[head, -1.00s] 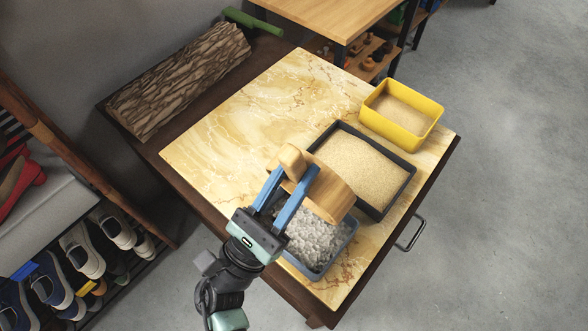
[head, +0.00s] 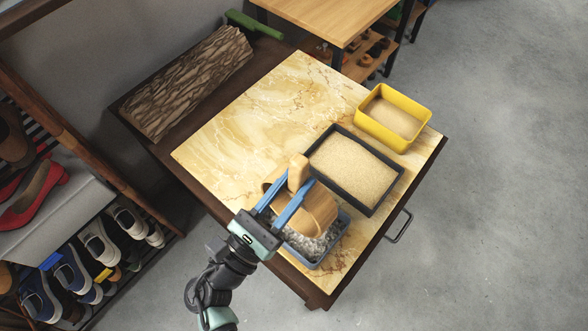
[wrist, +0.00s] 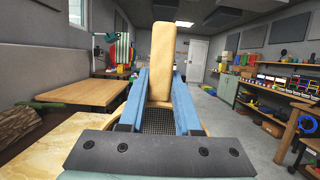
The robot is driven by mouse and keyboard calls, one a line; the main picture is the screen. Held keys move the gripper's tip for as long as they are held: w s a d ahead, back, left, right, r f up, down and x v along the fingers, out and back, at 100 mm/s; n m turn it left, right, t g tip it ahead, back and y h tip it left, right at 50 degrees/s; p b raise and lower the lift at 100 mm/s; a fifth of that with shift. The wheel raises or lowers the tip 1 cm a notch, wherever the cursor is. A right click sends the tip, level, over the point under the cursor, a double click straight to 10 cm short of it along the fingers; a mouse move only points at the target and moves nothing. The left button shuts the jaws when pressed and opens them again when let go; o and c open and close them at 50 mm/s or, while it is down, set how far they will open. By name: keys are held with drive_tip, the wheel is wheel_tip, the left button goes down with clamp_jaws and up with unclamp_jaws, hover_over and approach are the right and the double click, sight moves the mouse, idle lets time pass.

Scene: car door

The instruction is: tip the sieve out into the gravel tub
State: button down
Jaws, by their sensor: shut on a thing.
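My gripper (head: 298,178) is shut on the sieve's pale wooden handle, which stands up between the blue fingers. The sieve (head: 322,205), a round wooden hoop, is steeply tilted on its side above the gravel tub. The handle (wrist: 162,50) and part of the dark mesh (wrist: 158,121) show in the wrist view. The gravel tub (head: 344,234) is blue-grey and holds grey-white gravel, partly hidden by the sieve and fingers. Whether anything is left in the sieve is hidden.
A dark tray of sand (head: 352,168) stands just behind the gravel tub, and a yellow tub of sand (head: 394,116) beyond it. The marbled board (head: 250,115) is clear to the left. A log (head: 190,80) lies along the table's far left side.

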drive_tip(key=shift+r+g+y+p, duration=0.7)
drive_tip(key=shift+g+p, duration=0.4)
drive_tip(key=shift+p, duration=2.35)
drive_tip(key=shift+f+p, duration=0.2)
drive_tip(key=shift+p, duration=0.1)
drive_tip(key=shift+f+g+y, duration=0.15)
drive_tip(key=shift+g+y, duration=0.15)
drive_tip(key=shift+p, duration=0.5)
drive_tip(key=shift+r+g+p, duration=0.3)
drive_tip(key=shift+r+p, duration=0.1)
drive_tip(key=shift+p, duration=0.75)
drive_tip(key=g+y+p, duration=0.1)
drive_tip(key=g+p, duration=0.1)
drive_tip(key=p, duration=0.5)
drive_tip(key=g+y+p, duration=0.2)
drive_tip(key=p, duration=0.5)
drive_tip(key=shift+r+y, duration=0.3)
drive_tip(key=shift+r, duration=0.1)
drive_tip(key=shift+g+p, duration=0.3)
drive_tip(key=shift+p, duration=0.4)
drive_tip(key=shift+f, duration=0.2)
drive_tip(key=shift+g+y, duration=0.4)
